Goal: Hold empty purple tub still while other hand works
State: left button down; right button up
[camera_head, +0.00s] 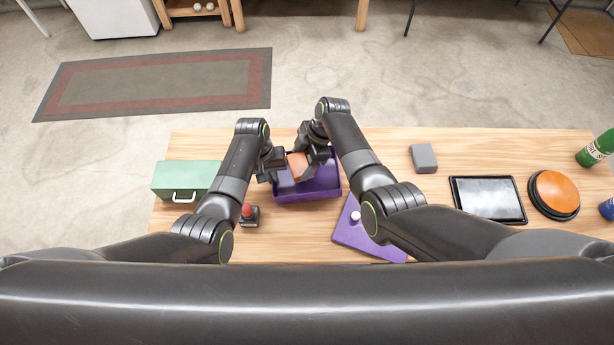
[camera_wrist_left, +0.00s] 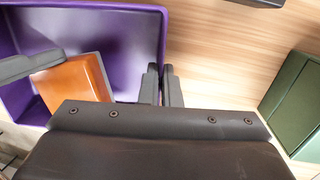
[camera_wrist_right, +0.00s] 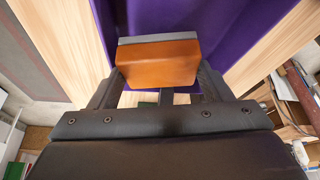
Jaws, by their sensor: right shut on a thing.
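The purple tub (camera_head: 312,194) stands on the table in front of me. My left gripper (camera_head: 272,172) is at the tub's left wall. In the left wrist view its fingers (camera_wrist_left: 161,85) lie close together on both sides of the tub's wall (camera_wrist_left: 164,30), shut on it. My right gripper (camera_head: 303,157) is over the tub, shut on an orange block (camera_head: 297,165). The block also shows in the left wrist view (camera_wrist_left: 75,82) and between the fingers in the right wrist view (camera_wrist_right: 158,64). Whether the block touches the tub floor is unclear.
A green box (camera_head: 180,178) with a handle and a red-topped joystick (camera_head: 247,213) are at left. A purple panel (camera_head: 352,236) lies under my right arm. A grey block (camera_head: 424,158), black tablet (camera_head: 487,198), orange button (camera_head: 555,192) and green bottle (camera_head: 594,150) are at right.

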dwell(0.4)
pick_arm(q)
jog(key=c, duration=1.6)
grip_release()
jog(key=shift+o, duration=0.2)
notch_tip(320, 180, up, 12)
jog(key=w+a, duration=0.1)
jog(key=shift+a, duration=0.4)
jog(key=shift+w, duration=0.1)
